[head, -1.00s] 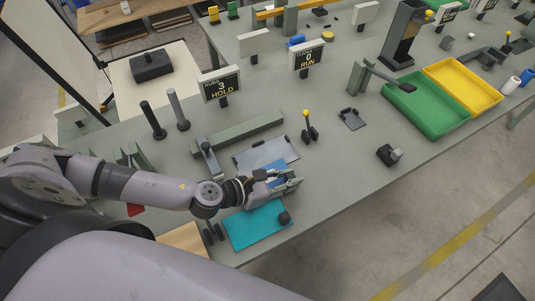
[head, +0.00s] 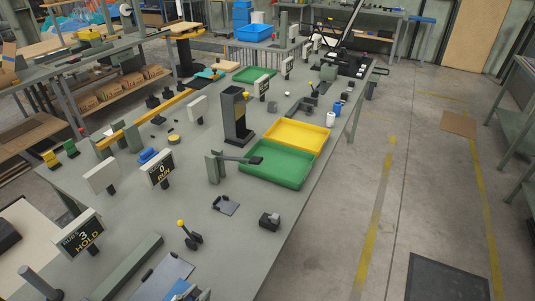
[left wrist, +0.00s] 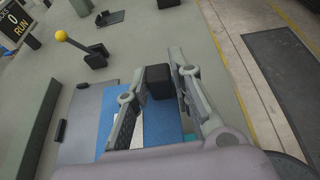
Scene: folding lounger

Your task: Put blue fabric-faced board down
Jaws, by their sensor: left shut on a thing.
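The blue fabric-faced board (left wrist: 158,128) shows under and between the fingers of my left gripper (left wrist: 156,74) in the left wrist view. A black block-shaped grip (left wrist: 158,83) sits between the fingertips, and the gripper is shut on it. In the head view, a bit of the blue board (head: 179,290) and my left gripper (head: 197,294) show at the bottom edge; most of both is cut off. A flat grey plate (head: 163,277) lies beside them, and it also shows in the left wrist view (left wrist: 83,125). My right gripper is not in view.
A green tray (head: 277,165) and a yellow tray (head: 296,137) stand farther along the bench (head: 130,205). A yellow-knobbed lever (head: 188,235), a black clip plate (head: 226,205) and a small black block (head: 269,220) stand nearer. A grey-green bar (head: 126,268) lies left of the plate.

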